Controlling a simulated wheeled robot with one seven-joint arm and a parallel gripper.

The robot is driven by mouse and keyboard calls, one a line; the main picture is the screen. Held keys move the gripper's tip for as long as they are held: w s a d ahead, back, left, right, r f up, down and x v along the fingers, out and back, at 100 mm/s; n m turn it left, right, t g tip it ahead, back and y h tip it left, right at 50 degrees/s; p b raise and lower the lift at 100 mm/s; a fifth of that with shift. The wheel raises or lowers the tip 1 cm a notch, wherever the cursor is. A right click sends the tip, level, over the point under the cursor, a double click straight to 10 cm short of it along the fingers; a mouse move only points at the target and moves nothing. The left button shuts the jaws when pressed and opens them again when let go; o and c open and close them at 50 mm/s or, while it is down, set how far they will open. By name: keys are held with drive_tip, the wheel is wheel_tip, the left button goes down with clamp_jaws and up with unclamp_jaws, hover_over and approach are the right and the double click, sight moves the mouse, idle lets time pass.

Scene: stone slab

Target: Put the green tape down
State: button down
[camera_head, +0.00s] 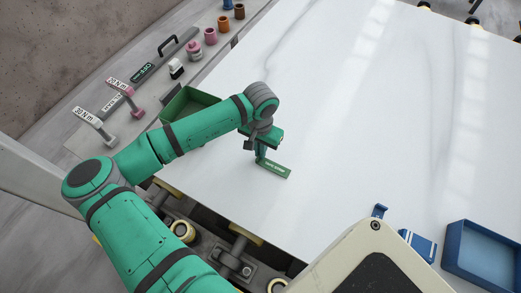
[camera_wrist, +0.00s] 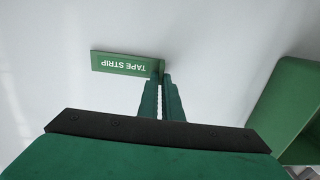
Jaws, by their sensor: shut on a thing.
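The green tape (camera_head: 275,170) is a flat green strip with white lettering, below my gripper at the near left part of the white slab (camera_head: 370,110). In the wrist view the green tape (camera_wrist: 120,63) reads "TAPE STRIP" and its right end, with a small upright tab, is at my fingertips. My gripper (camera_head: 258,155) is shut on the green tape at that end; the wrist view shows my gripper (camera_wrist: 164,82) with its fingers close together. I cannot tell whether the strip touches the slab.
A green tray (camera_head: 187,101) stands left of my gripper, partly behind my arm; its wall shows in the wrist view (camera_wrist: 285,105). A blue tray (camera_head: 482,258) and blue pieces (camera_head: 418,244) lie at the lower right. Tools and coloured pots line the left ledge. The slab's middle is clear.

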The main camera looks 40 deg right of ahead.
drive_tip(key=shift+a+f, duration=0.1)
drive_tip(key=shift+a, duration=0.05)
drive_tip(key=c, duration=1.9)
unclamp_jaws()
drive_tip(key=shift+c, duration=0.2)
drive_tip(key=shift+r, duration=0.45)
wheel_tip(320, 180, up, 11)
drive_tip(key=shift+r, duration=0.2)
